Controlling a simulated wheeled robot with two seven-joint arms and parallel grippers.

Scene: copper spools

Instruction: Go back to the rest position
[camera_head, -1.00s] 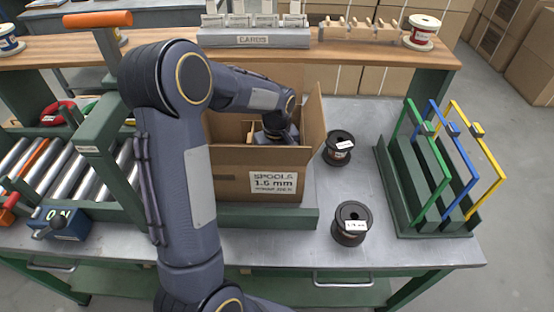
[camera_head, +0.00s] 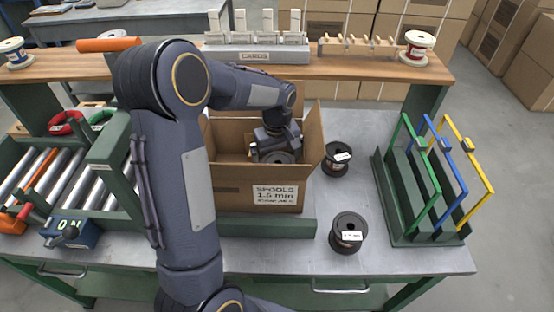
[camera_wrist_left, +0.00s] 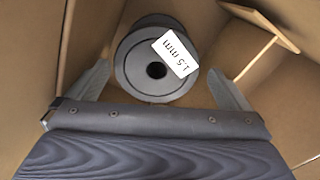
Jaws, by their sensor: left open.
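The cardboard box (camera_head: 235,196), labelled for 1.5 mm spools, stands open on the bench. My left gripper (camera_head: 272,153) points down into the box opening. In the left wrist view the fingers of my left gripper (camera_wrist_left: 160,88) are wide apart and hold nothing. A dark spool (camera_wrist_left: 133,72) with a 1.5 mm label lies in the box, just beyond the fingertips. In the head view my gripper partly hides this spool (camera_head: 281,158). My right gripper is not in view.
Two dark spools stand right of the box, one farther back (camera_head: 336,160) and one nearer (camera_head: 348,233). A green rack (camera_head: 408,236) with coloured frames stands at the right. A wooden shelf (camera_head: 340,68) crosses behind the box. Rollers (camera_head: 75,178) are at the left.

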